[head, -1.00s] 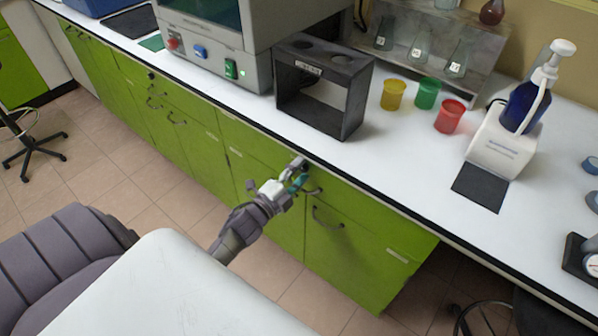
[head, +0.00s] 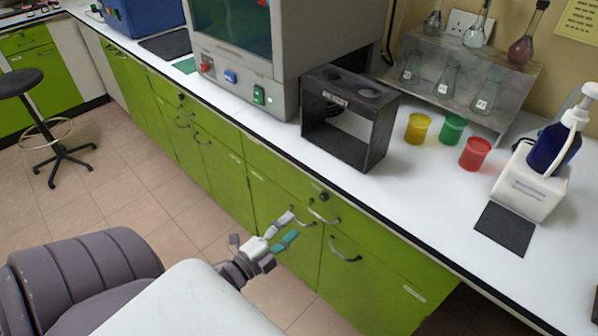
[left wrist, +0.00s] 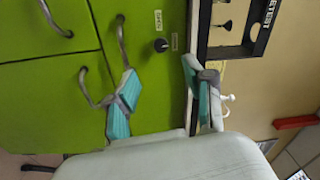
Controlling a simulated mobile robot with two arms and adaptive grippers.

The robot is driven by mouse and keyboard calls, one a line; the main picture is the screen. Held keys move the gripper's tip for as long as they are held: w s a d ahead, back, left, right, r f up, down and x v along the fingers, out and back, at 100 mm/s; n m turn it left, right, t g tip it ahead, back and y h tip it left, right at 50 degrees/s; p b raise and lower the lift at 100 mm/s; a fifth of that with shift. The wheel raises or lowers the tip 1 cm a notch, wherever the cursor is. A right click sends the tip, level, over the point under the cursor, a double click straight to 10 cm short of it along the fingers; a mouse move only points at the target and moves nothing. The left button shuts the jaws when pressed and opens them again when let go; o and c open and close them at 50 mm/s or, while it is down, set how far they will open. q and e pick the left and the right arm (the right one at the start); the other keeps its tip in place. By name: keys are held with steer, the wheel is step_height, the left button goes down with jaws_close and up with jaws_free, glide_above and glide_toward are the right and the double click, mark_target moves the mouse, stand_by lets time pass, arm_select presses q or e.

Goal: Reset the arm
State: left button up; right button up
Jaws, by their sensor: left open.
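My left arm reaches in from the lower left in the head view. My left gripper (head: 288,228) is open and empty, in front of the green cabinet doors (head: 290,265) and below the counter edge. In the left wrist view, the two teal-padded fingers of my left gripper (left wrist: 160,78) are spread apart with nothing between them. Cabinet handles and a black knob (left wrist: 161,45) show beyond the fingers. My right gripper is not in view.
The white counter (head: 420,200) holds a black rack (head: 375,135), yellow (head: 417,129), green (head: 452,128) and red (head: 474,153) beakers, and a white device with a blue bottle (head: 552,150). A stool (head: 45,125) stands at left on open floor.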

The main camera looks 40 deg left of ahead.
arm_select(q)
steer(key=shift+s, duration=0.2)
stand_by(0.4)
steer(key=s+d+f+n+g+y, duration=0.15)
steer(key=s+f+n+g, duration=0.3)
steer(key=f, duration=0.95)
steer(key=s+d+f+n+g+y, duration=0.1)
steer(key=s+d+f+n+g, duration=0.3)
steer(key=f, duration=1)
steer(key=s+d+f+n+g, duration=0.1)
steer(key=s+f+n+g, duration=0.1)
steer(key=s, duration=0.6)
steer(key=s+d+f+n+g+p, duration=0.1)
steer(key=s+d+f+g, duration=0.1)
steer(key=s+f+g, duration=0.2)
steer(key=s+d+f+n+g, duration=0.1)
steer(key=s+f+n+g, duration=0.1)
steer(key=s+f, duration=0.6)
steer(key=s+g+h, duration=0.1)
steer(key=s, duration=0.2)
steer(key=shift+s+d+f+n, duration=0.2)
steer(key=shift+s+f+n, duration=0.05)
steer(key=shift+s+n, duration=0.1)
